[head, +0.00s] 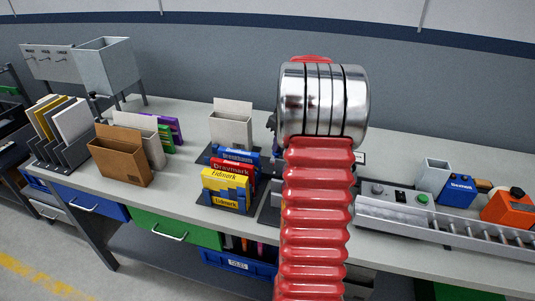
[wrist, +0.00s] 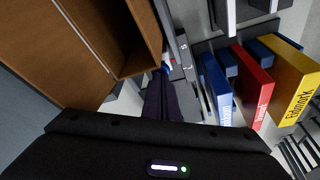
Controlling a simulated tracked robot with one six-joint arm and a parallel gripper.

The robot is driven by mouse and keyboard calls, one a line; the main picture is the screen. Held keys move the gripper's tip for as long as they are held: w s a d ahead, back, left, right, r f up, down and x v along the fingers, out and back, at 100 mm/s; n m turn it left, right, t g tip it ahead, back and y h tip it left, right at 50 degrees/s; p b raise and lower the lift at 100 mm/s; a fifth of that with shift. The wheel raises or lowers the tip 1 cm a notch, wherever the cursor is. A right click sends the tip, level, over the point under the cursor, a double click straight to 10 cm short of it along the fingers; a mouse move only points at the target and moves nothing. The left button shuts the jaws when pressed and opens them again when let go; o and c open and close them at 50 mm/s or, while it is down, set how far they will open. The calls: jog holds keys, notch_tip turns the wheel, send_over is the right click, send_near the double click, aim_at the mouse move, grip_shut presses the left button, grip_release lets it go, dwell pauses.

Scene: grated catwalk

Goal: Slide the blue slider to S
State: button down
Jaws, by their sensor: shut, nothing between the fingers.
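A small blue piece with a white part (wrist: 166,68), which looks like the blue slider, shows in the wrist view just past my fingertips. It is partly hidden by the fingers, and I cannot tell whether they touch it. A dark grey strip (wrist: 177,46) beside it carries pale letters, one of which looks like S. My gripper (wrist: 164,78) is shut and empty, its dark fingers pointing at the blue piece. In the head view my red arm hides the slider and nearly all of the gripper.
Blue (wrist: 218,88), red (wrist: 252,88) and yellow (wrist: 292,82) boxes stand to the right. In the head view a grey conveyor (head: 440,222) and orange device (head: 508,208) are on the bench's right.

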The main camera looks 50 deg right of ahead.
jog(key=shift+s+d+f, duration=0.1)
jog(key=shift+s+f, duration=0.15)
jog(key=shift+s, duration=0.2)
jog(key=shift+r, duration=0.1)
dwell(0.4)
jog(key=shift+w+d+r, duration=0.1)
jog(key=shift+r, duration=2.95)
